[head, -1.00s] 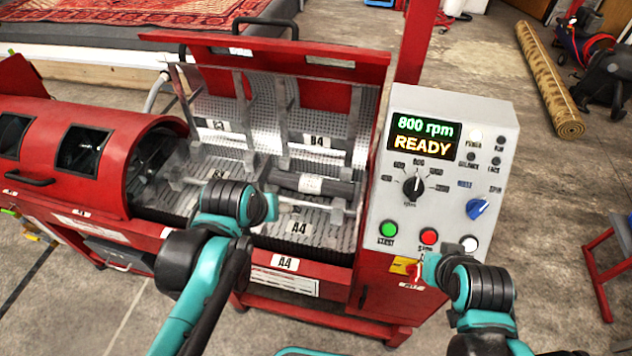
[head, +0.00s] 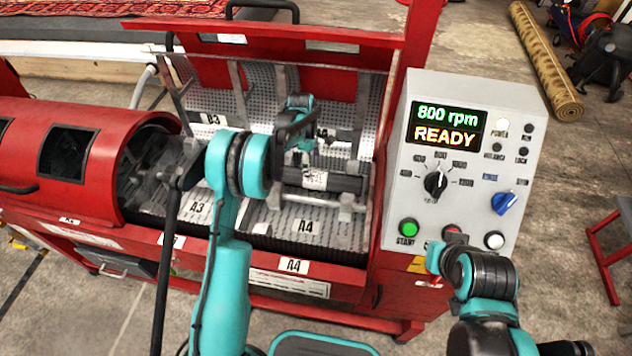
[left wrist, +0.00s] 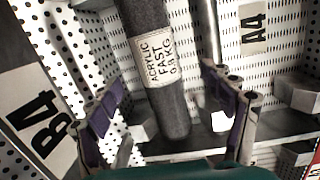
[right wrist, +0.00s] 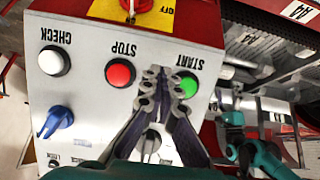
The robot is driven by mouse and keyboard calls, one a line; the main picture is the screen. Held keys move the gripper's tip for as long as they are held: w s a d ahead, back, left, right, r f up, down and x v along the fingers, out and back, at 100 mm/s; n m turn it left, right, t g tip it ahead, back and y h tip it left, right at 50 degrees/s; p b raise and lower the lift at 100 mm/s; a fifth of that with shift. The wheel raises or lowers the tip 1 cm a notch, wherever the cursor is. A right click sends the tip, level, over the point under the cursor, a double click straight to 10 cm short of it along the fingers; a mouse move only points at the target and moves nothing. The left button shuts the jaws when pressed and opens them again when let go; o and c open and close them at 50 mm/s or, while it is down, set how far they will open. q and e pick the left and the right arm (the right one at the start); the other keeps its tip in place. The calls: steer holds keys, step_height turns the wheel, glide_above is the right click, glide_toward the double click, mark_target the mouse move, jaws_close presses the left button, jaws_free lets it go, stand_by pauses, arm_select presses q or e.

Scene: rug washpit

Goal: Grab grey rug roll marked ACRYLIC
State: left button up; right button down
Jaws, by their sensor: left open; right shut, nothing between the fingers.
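The grey rug roll (head: 345,184) lies in the A4 bay of the open red machine, with a white label around it. In the left wrist view the roll (left wrist: 176,105) shows its label reading ACRYLIC FAST 0.8 KG. My left gripper (head: 305,150) is over the roll's left part. In the left wrist view its open fingers (left wrist: 168,112) stand on either side of the roll, apart from it. My right gripper (head: 438,255) is shut and empty in front of the control panel; the right wrist view shows its fingertips (right wrist: 165,80) by the STOP and START buttons.
The control panel (head: 460,220) reads 800 rpm, READY. The raised perforated lid (head: 345,85) stands behind the bay. Metal bars and brackets (head: 345,212) flank the roll. The red drum cover (head: 70,155) is at the left.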

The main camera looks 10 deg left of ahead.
mark_target(315, 174)
arm_select(q)
steer(key=shift+n, duration=0.3)
steer(key=f, duration=0.3)
steer(key=f+b, duration=0.1)
steer(key=f, duration=0.1)
steer(key=shift+w+d, duration=0.2)
steer(key=shift+w, duration=0.05)
steer(key=f+b, duration=0.1)
steer(key=f, duration=0.2)
steer(key=f+b, duration=0.1)
steer(key=f, duration=0.1)
steer(key=shift+w+d+f+b, duration=0.15)
steer(key=shift+w+d+b, duration=0.1)
steer(key=shift+w+b, duration=0.1)
steer(key=shift+s, duration=0.1)
steer(key=shift+c, duration=0.2)
steer(key=shift+r, duration=0.2)
steer(key=c, duration=1.8)
